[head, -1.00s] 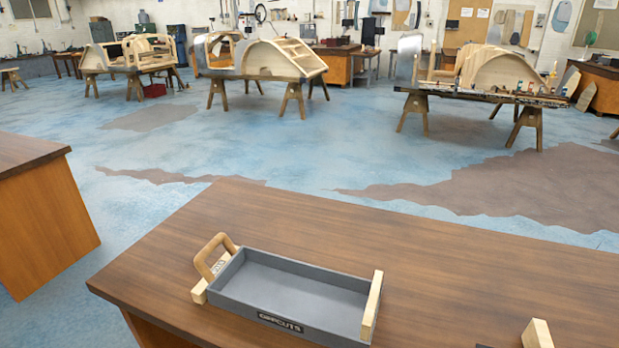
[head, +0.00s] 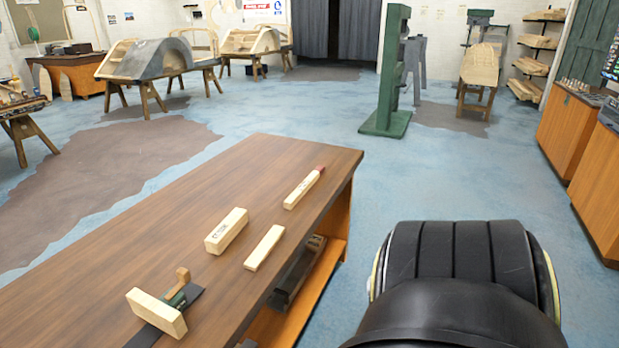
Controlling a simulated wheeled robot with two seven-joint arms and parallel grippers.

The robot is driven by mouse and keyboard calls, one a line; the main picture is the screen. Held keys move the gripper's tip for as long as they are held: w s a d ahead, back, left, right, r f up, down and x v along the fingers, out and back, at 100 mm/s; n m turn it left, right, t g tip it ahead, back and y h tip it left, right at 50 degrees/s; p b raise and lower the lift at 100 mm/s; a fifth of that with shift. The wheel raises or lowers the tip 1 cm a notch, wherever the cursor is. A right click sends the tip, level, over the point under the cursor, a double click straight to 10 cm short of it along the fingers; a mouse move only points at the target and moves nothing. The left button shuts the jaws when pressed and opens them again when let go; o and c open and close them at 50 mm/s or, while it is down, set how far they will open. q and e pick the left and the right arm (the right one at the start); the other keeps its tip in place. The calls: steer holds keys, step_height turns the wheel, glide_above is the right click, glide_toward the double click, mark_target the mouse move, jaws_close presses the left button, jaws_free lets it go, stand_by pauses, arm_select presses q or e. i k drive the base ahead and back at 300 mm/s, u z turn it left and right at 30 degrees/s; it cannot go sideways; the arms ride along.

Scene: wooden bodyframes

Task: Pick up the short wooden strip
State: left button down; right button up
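Three pale wooden pieces lie apart near the right end of the brown workbench (head: 130,245). One is a thick block with dark lettering (head: 227,231). In front of it, near the bench edge, lies a thinner plain strip (head: 264,248). Farther back lies a narrow lettered strip with a red end (head: 304,188). I cannot tell for certain which is the short wooden strip; the plain thin one looks most like it. Neither of my grippers is in view.
A wooden and green tool (head: 157,312) sits on a dark strip at the bench's near left. A lower shelf (head: 325,262) holds a dark tray. A green post stand (head: 390,75) stands beyond the bench, with open blue floor (head: 340,130) between.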

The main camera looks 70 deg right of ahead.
mark_target(254, 261)
steer(key=z, duration=3.05)
steer(key=i, duration=2.9)
steer(key=u, duration=2.95)
